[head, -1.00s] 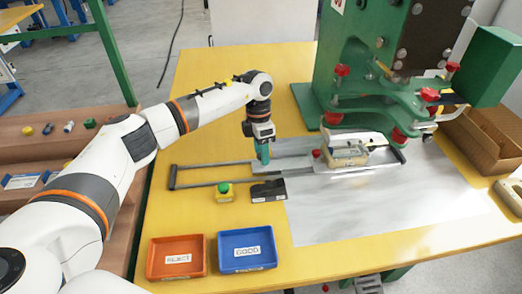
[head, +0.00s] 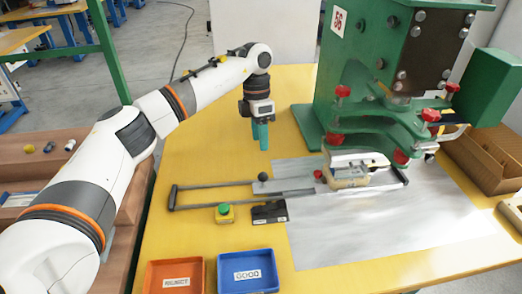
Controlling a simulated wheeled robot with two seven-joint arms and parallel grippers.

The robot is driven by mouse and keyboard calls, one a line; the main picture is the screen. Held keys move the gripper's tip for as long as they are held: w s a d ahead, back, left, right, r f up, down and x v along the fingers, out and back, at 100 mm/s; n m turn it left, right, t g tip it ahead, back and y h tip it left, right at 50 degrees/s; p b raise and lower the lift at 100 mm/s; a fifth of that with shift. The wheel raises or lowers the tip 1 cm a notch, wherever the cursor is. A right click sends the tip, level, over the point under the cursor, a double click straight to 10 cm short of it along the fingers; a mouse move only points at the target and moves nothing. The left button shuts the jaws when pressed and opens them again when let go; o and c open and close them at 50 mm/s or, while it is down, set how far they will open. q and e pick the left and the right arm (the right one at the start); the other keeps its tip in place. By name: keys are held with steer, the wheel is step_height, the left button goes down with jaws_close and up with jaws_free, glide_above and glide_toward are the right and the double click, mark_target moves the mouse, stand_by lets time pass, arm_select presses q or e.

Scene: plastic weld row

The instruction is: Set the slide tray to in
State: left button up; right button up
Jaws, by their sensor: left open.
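The slide tray (head: 295,186) is a flat grey plate on two long metal rails (head: 205,187), with a black ball knob (head: 263,177) at its left end. A pale fixture block (head: 348,180) with a light part on it sits at the tray's right, beside and partly below the green press's front arms. My left gripper (head: 261,140), with teal fingers pointing down, is open and empty above and behind the knob, apart from it. My right gripper is not in view.
The green press (head: 345,60) with red knobs stands at the back right. Orange (head: 153,286) and blue (head: 224,284) bins are at the front. The table's back left is clear.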

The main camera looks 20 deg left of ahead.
arm_select(q)
steer(key=shift+r, duration=0.35)
